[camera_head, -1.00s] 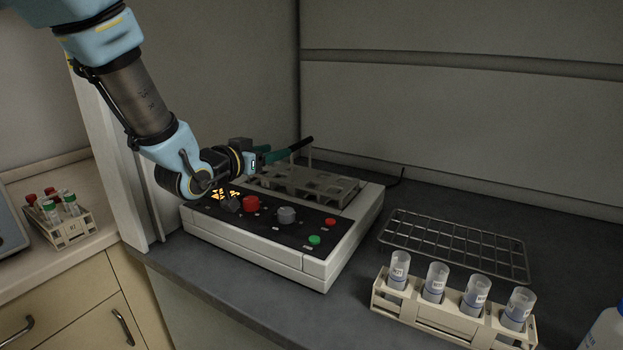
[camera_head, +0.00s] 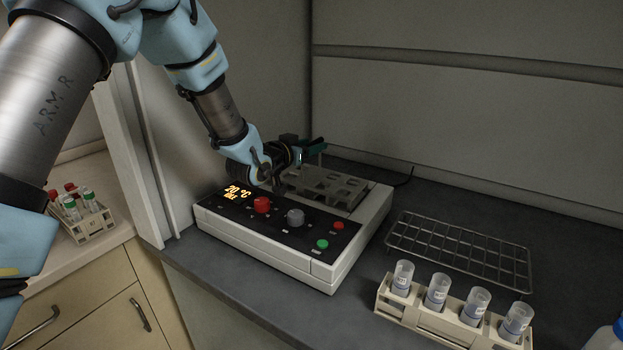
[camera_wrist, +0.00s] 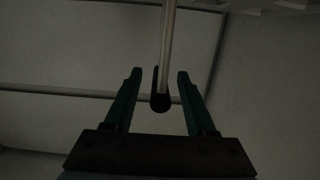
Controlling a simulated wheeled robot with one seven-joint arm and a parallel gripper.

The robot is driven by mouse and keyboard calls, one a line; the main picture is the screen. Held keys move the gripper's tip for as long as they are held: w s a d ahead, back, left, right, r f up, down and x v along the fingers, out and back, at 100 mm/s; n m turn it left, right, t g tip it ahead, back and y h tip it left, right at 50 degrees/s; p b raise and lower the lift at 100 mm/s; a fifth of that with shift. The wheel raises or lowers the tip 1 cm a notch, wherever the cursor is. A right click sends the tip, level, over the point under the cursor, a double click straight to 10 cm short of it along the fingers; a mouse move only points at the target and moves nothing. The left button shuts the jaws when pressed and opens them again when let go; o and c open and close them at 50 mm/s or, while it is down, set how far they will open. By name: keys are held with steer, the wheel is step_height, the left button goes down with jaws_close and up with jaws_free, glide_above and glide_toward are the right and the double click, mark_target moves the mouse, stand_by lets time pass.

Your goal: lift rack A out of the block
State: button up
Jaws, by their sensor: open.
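The heating block (camera_head: 285,250) is a pale box with a dark control panel on the bench. A grey rack (camera_head: 343,192) with square holes sits in its well; I cannot read a letter on it. My open gripper (camera_head: 318,148) is just above the rack's far left part, beside an upright thin post. In the wrist view my gripper (camera_wrist: 158,82) has its two green fingers spread on either side of a metal rod (camera_wrist: 168,40) with a black grip (camera_wrist: 160,101). There are visible gaps on both sides of the grip. My wrist hides the rack's left end.
A wire rack (camera_head: 460,251) lies flat on the bench at right. In front of it stands a beige rack (camera_head: 428,318) with several clear vials. A rack of red- and green-capped tubes (camera_head: 82,214) stands on the left counter. A wall panel edge (camera_head: 150,150) is close left of my arm.

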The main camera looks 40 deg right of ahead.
steer(key=shift+d, duration=0.2)
jaws_close()
stand_by(0.3)
stand_by(1.0)
